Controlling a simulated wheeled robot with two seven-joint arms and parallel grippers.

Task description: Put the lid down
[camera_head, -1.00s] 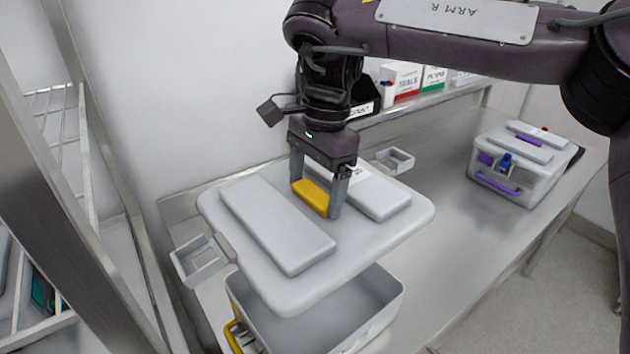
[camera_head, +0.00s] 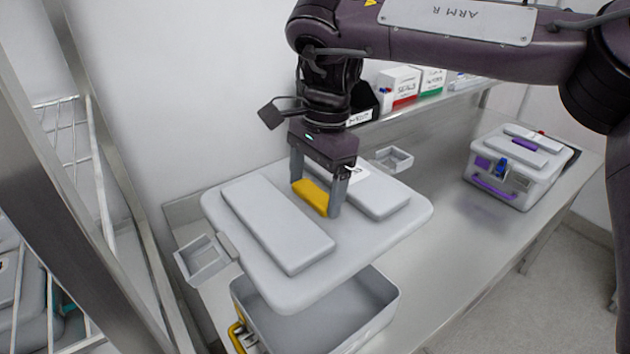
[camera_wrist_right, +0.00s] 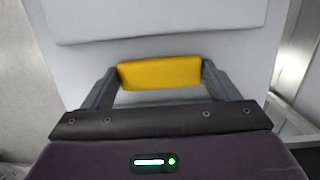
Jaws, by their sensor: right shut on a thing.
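The grey lid (camera_head: 330,262) has two raised pads and a yellow handle (camera_head: 311,197) in the middle. My right gripper (camera_head: 318,200) is shut on the yellow handle and holds the lid level in the air. In the right wrist view the handle (camera_wrist_right: 160,73) sits between the two fingers. Below the lid stands an open grey box (camera_head: 385,312) with a yellow latch (camera_head: 236,338) on its side. The lid hides the back of the box. My left gripper is not in view.
A closed grey box with purple latches (camera_head: 515,165) stands on the steel bench (camera_head: 450,222) at the right. Small grey trays lie at the left (camera_head: 203,262) and behind the lid (camera_head: 393,159). A shelf at the back holds labelled boxes (camera_head: 400,88). A metal rack (camera_head: 95,200) stands at the left.

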